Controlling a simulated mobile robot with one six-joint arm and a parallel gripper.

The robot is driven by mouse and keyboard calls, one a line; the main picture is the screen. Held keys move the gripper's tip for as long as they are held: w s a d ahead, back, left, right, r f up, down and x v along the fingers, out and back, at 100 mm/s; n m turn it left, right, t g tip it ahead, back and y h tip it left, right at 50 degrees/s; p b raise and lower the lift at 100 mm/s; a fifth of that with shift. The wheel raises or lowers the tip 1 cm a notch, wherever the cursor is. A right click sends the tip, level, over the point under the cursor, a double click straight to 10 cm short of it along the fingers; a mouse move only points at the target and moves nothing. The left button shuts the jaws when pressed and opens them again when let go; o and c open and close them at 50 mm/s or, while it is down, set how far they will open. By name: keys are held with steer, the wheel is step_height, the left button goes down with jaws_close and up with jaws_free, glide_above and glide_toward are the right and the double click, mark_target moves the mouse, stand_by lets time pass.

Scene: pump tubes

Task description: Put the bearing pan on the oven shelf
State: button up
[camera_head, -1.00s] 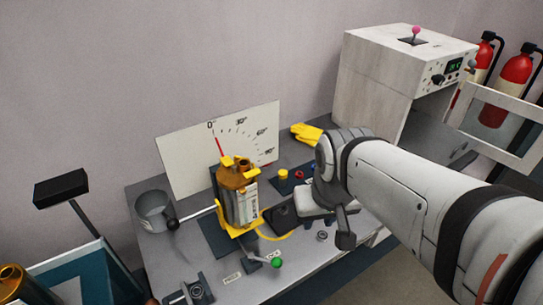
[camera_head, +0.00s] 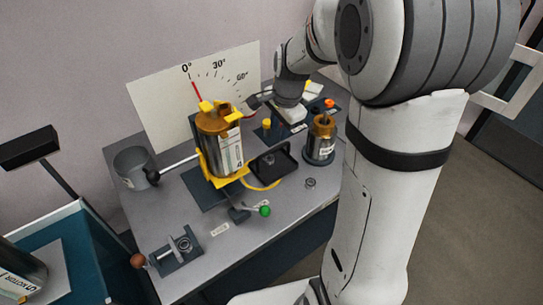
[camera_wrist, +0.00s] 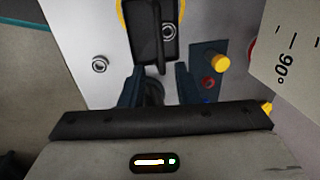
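The bearing pan (camera_head: 280,170) is a small black pan on the grey table, in front of the yellow-and-silver motor. In the wrist view the pan (camera_wrist: 143,35) lies ahead of my gripper, with a metal ring bearing (camera_wrist: 169,32) in it and its handle pointing toward me. My gripper (camera_wrist: 158,87) is open, its two dark fingers apart around the line of the handle. I cannot tell whether the handle tip reaches between them. In the head view my wrist is at the back right of the table, and the fingertips are not clear. The oven body and shelf are hidden behind my arm.
The white oven door frame (camera_head: 515,85) shows at right. The tall motor (camera_head: 222,145) and dial board (camera_head: 150,100) stand behind the pan. A copper-topped cylinder (camera_head: 320,145), loose ring (camera_head: 310,183), green-knobbed lever (camera_head: 264,211) and grey pot (camera_head: 133,168) are on the table.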

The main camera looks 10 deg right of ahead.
mark_target(274, 149)
steer(key=f, duration=0.3)
steer(key=w+f, duration=0.1)
steer(key=f, duration=0.3)
steer(key=w+a+f, duration=0.1)
steer(key=f, duration=0.2)
steer(key=shift+a+f, duration=0.1)
steer(key=shift+f, duration=0.2)
jaws_close()
